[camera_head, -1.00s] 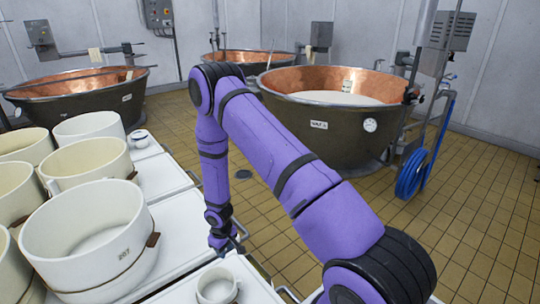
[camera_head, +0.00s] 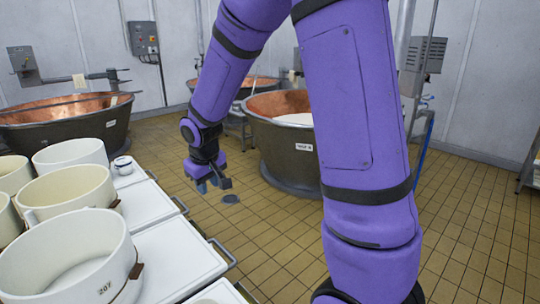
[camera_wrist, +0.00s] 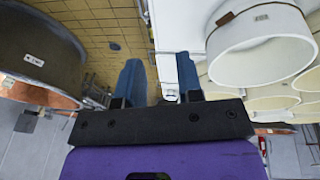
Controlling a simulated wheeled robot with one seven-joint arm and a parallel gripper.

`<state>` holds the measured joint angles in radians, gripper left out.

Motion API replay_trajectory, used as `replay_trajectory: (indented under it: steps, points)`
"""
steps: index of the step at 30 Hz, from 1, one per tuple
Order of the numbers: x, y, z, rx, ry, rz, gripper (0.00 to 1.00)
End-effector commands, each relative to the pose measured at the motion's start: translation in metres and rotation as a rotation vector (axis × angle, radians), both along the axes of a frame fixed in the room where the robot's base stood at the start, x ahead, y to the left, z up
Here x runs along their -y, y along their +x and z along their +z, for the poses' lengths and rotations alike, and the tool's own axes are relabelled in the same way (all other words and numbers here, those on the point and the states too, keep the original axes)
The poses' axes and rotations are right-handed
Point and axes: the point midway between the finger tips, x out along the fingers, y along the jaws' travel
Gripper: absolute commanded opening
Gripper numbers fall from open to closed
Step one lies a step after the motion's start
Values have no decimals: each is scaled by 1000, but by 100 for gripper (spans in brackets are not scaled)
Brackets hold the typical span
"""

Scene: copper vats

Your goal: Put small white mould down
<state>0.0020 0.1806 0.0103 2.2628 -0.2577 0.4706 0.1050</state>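My gripper (camera_head: 207,184) hangs beyond the right edge of the white tables, over the tiled floor. In the wrist view its two blue fingers (camera_wrist: 160,82) are spread apart, with nothing visibly held between them. A small white mould (camera_head: 123,165) with a dark rim stands on the far white table, left of my gripper and apart from it.
Large white moulds crowd the left, the nearest marked 207 (camera_head: 70,262). White tabletops (camera_head: 180,258) have bare room beside them, with metal handles along their right edge. Copper vats stand at the left (camera_head: 65,125) and behind my arm (camera_head: 285,150). Tiled floor lies open at right.

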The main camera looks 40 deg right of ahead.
Motion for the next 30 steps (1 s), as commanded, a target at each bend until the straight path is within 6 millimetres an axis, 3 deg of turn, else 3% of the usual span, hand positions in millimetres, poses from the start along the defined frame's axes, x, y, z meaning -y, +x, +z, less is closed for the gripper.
replay_trajectory:
  steps: [1,6,15,22,30]
  points:
    - [0,-10,19,19,2,-8,34]
    - [-1,-48,67,58,16,-34,34]
    - [-5,-125,131,125,55,-69,34]
    - [-10,-190,161,176,97,-85,34]
    - [-16,-250,175,218,141,-89,34]
